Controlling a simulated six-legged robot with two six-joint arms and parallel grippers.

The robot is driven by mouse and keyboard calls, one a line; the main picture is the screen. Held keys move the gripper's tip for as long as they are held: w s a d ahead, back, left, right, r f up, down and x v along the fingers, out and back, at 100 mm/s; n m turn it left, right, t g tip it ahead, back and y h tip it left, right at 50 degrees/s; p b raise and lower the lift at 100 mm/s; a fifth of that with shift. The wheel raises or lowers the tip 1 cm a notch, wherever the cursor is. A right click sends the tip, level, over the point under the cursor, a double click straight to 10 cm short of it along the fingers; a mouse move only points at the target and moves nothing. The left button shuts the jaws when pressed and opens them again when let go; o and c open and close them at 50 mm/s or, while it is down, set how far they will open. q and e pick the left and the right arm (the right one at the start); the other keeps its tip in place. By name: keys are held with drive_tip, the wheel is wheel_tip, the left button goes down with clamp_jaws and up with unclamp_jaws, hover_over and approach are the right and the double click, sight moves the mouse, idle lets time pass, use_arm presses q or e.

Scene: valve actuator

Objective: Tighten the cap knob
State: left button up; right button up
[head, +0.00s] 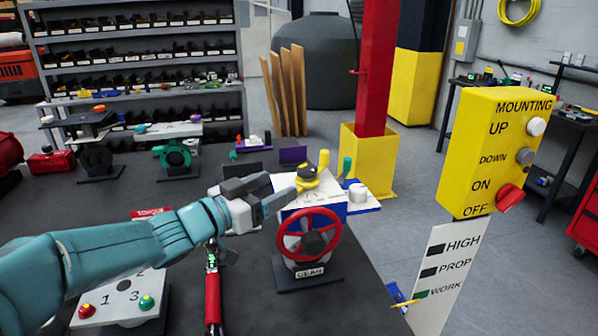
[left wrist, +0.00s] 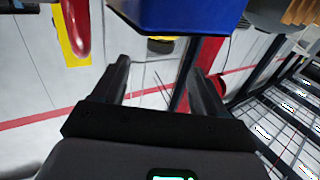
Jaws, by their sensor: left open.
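The valve actuator stands on the dark table, with a red handwheel (head: 308,235) on its front and a white and blue housing (head: 325,196). On its top are a black and yellow round knob (head: 307,172), a yellow lever (head: 323,160) and a green lever (head: 346,166). A white round knob (head: 358,192) is at its right; I cannot tell which knob is the cap knob. My left gripper (head: 283,192) is open at the housing's left side, above the handwheel. In the left wrist view its jaws (left wrist: 162,75) are apart and empty, with a blue block (left wrist: 190,14) just beyond.
A yellow control box (head: 490,150) with a red switch stands at the right, above a white sign (head: 446,265). A numbered white button box (head: 120,300) is at the lower left. Shelves (head: 140,50) fill the back left.

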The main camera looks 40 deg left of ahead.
sight(298, 170)
use_arm(q)
drive_tip(key=w, duration=0.5)
drive_tip(key=w+d, duration=0.1)
drive_tip(key=w, duration=0.1)
drive_tip(key=shift+w+d+p, duration=0.1)
drive_tip(key=shift+w+p, duration=0.2)
drive_tip(key=shift+w, duration=0.05)
drive_tip(key=c, duration=1.1)
drive_tip(key=shift+o, duration=0.2)
drive_tip(key=m+h+p, duration=0.1)
drive_tip(key=h+p, duration=0.1)
drive_tip(key=p, duration=0.1)
drive_tip(key=m+g+h+p, duration=0.1)
drive_tip(key=h+p, duration=0.1)
drive_tip(key=p, duration=0.1)
drive_tip(key=a+m+g+h+p, duration=0.1)
drive_tip(key=m+p, duration=0.1)
drive_tip(key=p, duration=0.1)
drive_tip(key=shift+w+r+h, duration=0.2)
drive_tip(key=shift+r+h, duration=0.05)
drive_tip(key=shift+h, duration=0.15)
drive_tip(key=shift+a+f+m+g+h+p, duration=0.1)
drive_tip(key=shift+f+m+g+h+p, duration=0.1)
drive_tip(key=shift+m+g+h+p, duration=1)
drive_tip(key=shift+w, duration=0.1)
drive_tip(key=o, duration=1.1)
drive_tip(key=shift+c, duration=0.2)
